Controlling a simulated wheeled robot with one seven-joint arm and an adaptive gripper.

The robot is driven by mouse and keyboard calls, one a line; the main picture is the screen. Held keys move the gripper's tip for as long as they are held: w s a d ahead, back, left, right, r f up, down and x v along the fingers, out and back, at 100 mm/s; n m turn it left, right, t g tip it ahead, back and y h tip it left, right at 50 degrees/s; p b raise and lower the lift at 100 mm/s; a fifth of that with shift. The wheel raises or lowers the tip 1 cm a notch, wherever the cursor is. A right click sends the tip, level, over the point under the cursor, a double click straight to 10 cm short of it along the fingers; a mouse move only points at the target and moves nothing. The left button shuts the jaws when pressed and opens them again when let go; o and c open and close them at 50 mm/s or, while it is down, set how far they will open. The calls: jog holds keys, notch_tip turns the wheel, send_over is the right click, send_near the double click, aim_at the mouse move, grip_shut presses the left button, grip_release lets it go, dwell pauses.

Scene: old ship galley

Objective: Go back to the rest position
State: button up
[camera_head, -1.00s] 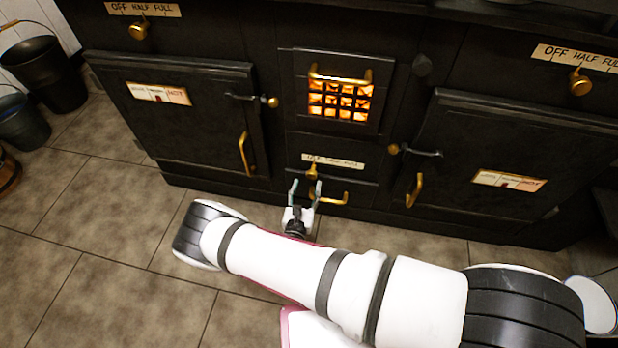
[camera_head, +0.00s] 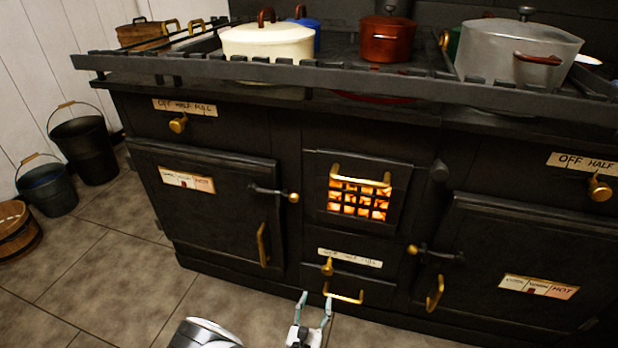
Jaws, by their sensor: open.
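My gripper (camera_head: 314,308) is at the bottom edge of the view, with its two fingers spread and pointing up towards the stove. It is open and nothing shows between the fingers. It is in front of the lower drawer with a brass handle (camera_head: 343,295); whether a fingertip touches it I cannot tell. A rounded part of my arm (camera_head: 203,334) shows at the bottom left of the gripper. The rest of my arm is out of the frame.
The black stove (camera_head: 210,240) fills the middle and right, its doors shut and fire glowing behind a grate (camera_head: 358,199). A cream pot (camera_head: 268,42), a brown pot (camera_head: 387,38) and a grey pot (camera_head: 518,50) stand on top. Buckets (camera_head: 84,148) stand left. Tiled floor (camera_head: 110,290) is free at lower left.

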jog(key=d+r+m+g+h, duration=0.35)
jog(key=r+m, duration=0.25)
jog(key=r, duration=0.4)
jog(key=w+d+r+m+g+h, duration=0.1)
jog(key=d+r+m+g+h, duration=0.3)
jog(key=r, duration=0.6)
jog(key=d+r+m+g+h, duration=0.25)
jog(key=r+m+g, duration=0.35)
jog(key=r, duration=0.4)
jog(key=s+d+r+m+g+y, duration=0.35)
jog(key=s+d+r+m, duration=0.2)
jog(key=s+r, duration=0.4)
jog(key=s+d+r+m+g+y, duration=0.3)
jog(key=s+d+r+m+y, duration=0.2)
jog(key=s+r+m, duration=0.4)
jog(key=s+a+r+m+t+y, duration=0.15)
jog(key=s+y, duration=0.25)
jog(key=s, duration=0.4)
jog(key=s+a+f+m+t+y, duration=0.1)
jog(key=s+a+t+y, duration=0.15)
jog(key=s, duration=0.45)
notch_tip(320, 180, up, 34)
jog(key=t+p, duration=0.3)
jog(key=p, duration=2.9)
jog(key=shift+a+r+n+y, duration=0.15)
jog(key=shift+n+y, duration=0.15)
jog(key=shift+w, duration=0.1)
